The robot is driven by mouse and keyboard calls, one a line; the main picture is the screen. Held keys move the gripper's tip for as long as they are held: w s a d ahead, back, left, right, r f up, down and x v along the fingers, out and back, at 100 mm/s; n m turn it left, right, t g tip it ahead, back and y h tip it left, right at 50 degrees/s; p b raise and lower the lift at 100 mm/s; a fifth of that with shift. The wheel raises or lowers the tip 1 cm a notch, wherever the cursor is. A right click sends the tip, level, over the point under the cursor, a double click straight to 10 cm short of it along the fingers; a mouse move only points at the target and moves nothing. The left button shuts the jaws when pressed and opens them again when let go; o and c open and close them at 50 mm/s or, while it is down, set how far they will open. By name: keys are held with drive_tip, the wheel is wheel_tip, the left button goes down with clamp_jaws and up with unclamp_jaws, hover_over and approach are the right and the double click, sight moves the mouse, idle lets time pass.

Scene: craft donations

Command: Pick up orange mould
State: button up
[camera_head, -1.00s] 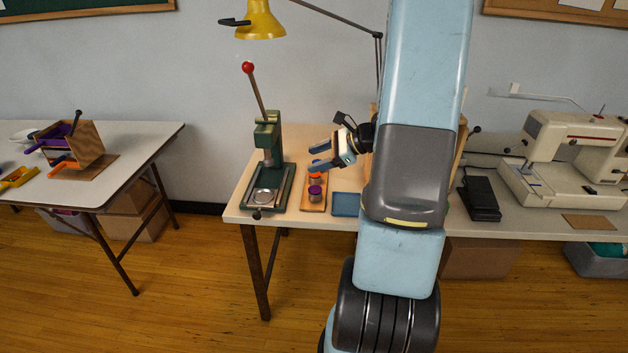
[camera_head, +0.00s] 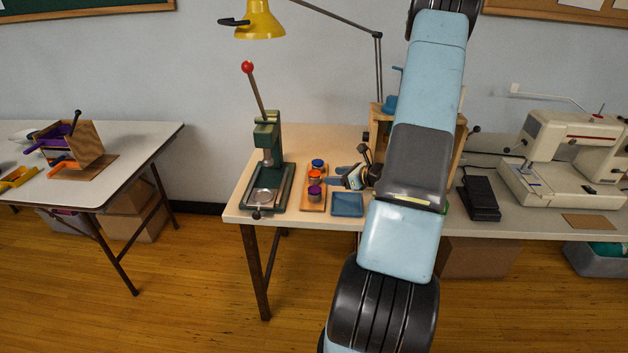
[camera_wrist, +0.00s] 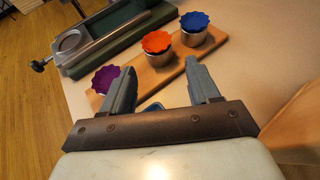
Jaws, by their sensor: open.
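The orange mould (camera_head: 314,176) has a scalloped orange top on a metallic cup and stands in the middle of a wooden board (camera_head: 313,207), between a purple mould (camera_head: 314,191) and a blue mould (camera_head: 318,164). In the wrist view the orange mould (camera_wrist: 157,43) is beyond my fingertips, a little left of centre, with the blue mould (camera_wrist: 195,22) to its right and the purple one (camera_wrist: 105,79) partly behind my left finger. My gripper (camera_wrist: 162,80) is open and empty, with its fingers short of the orange mould. In the head view it is right of the moulds.
A green press (camera_head: 267,165) with a red-knobbed lever stands left of the board. A blue tray (camera_head: 347,205) lies right of the board. A wooden frame (camera_head: 458,150) stands behind my arm. A black pedal (camera_head: 479,197) and sewing machine (camera_head: 575,155) are farther right.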

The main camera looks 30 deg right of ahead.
sight(317, 176)
drive_tip(key=shift+x, duration=4.05)
drive_tip(key=shift+s+a, duration=0.1)
drive_tip(key=shift+a, duration=0.05)
drive_tip(key=shift+c, duration=0.3)
drive_tip(key=c, duration=0.9)
drive_tip(key=shift+o, duration=0.2)
drive_tip(key=shift+r, duration=0.1)
